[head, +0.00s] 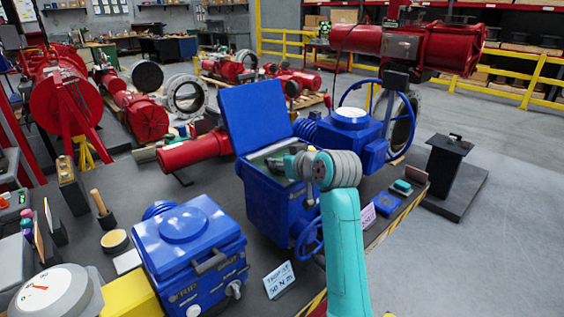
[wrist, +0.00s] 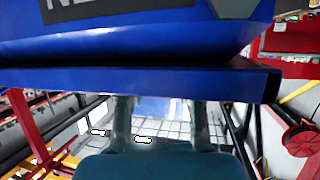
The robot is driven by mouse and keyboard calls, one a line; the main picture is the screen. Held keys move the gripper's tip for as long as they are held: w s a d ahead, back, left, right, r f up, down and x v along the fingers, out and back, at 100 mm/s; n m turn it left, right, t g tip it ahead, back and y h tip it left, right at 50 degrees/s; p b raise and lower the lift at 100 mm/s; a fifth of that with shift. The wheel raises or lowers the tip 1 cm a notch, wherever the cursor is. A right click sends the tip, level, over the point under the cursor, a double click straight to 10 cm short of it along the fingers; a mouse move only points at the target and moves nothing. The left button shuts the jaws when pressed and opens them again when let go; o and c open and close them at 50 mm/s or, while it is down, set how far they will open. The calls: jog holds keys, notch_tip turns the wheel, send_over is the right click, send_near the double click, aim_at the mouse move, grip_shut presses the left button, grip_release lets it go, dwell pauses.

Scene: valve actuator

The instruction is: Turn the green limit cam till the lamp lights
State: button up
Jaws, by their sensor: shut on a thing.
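The blue actuator box (head: 262,205) stands on the bench with its lid (head: 256,116) raised. My arm reaches over its right side, and my gripper (head: 290,164) is down in the open top. In the wrist view, the fingers of my gripper (wrist: 160,112) stand apart, and their tips pass out of sight at the blue housing edge (wrist: 150,83). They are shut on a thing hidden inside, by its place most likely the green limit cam. The cam itself does not show clearly in either view. I cannot make out a lit lamp.
A closed blue actuator (head: 190,250) stands at the front left with a white sign (head: 279,280) beside it. A blue handwheel (head: 309,238) sticks out at the box's front right. A blue gear unit (head: 350,135) stands close behind my wrist. Open floor lies at the right.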

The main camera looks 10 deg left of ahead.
jog(key=m+t+h, duration=0.2)
jog(key=m+h, duration=0.1)
jog(key=shift+s+a+m+h, duration=0.1)
jog(key=shift+a+m+h, duration=0.05)
jog(key=shift+m+h, duration=0.15)
jog(key=m+t+h, duration=0.1)
jog(key=m+h, duration=0.3)
jog(key=h, duration=0.1)
jog(key=shift+m, duration=0.3)
jog(key=m+g+h, duration=0.1)
jog(key=m+h, duration=0.3)
jog(key=h, duration=0.1)
jog(key=shift+m+g+h, duration=0.8)
jog(key=shift+m+h, duration=0.5)
jog(key=shift+m, duration=0.1)
jog(key=shift+h, duration=0.3)
jog(key=o, duration=1.2)
jog(key=shift+c, duration=0.2)
